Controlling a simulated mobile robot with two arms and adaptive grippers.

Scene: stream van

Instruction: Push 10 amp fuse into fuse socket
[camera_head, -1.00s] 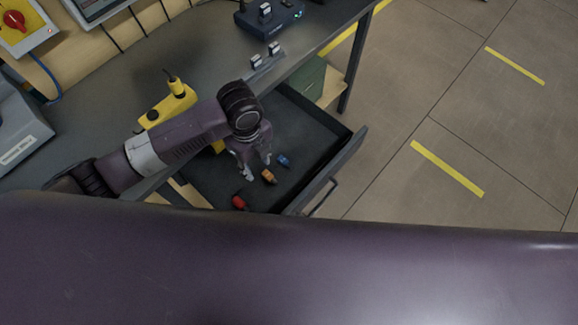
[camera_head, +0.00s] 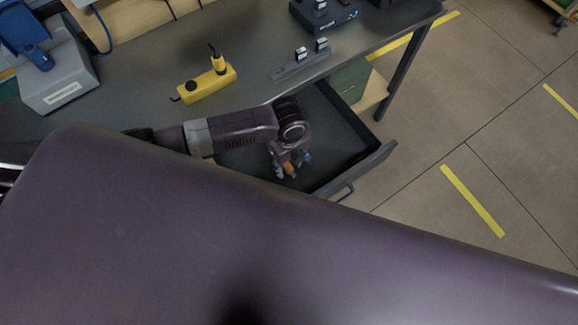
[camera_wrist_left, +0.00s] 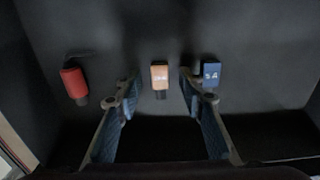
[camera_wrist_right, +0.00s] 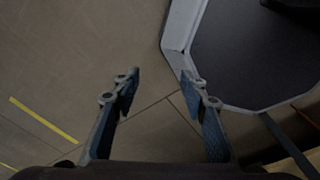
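Three fuses lie in the open drawer (camera_head: 340,160). In the left wrist view, an orange fuse (camera_wrist_left: 160,75) with a blurred label lies between and beyond my left fingertips. A red fuse (camera_wrist_left: 73,82) lies to the left. A blue fuse (camera_wrist_left: 211,73), its label hard to read, is beside the right fingertip. My left gripper (camera_head: 286,173) is open and empty, low in the drawer around the orange fuse (camera_head: 291,169). My right gripper (camera_wrist_right: 157,85) is open and empty above the floor. I cannot tell for sure which bench fitting is the fuse socket.
The bench (camera_head: 140,120) carries a yellow block (camera_head: 207,84) with a plug, a dark strip (camera_head: 300,65) with two pale pieces, and a dark blue device (camera_head: 325,14). A grey machine (camera_head: 60,85) stands at left. The floor at right is clear.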

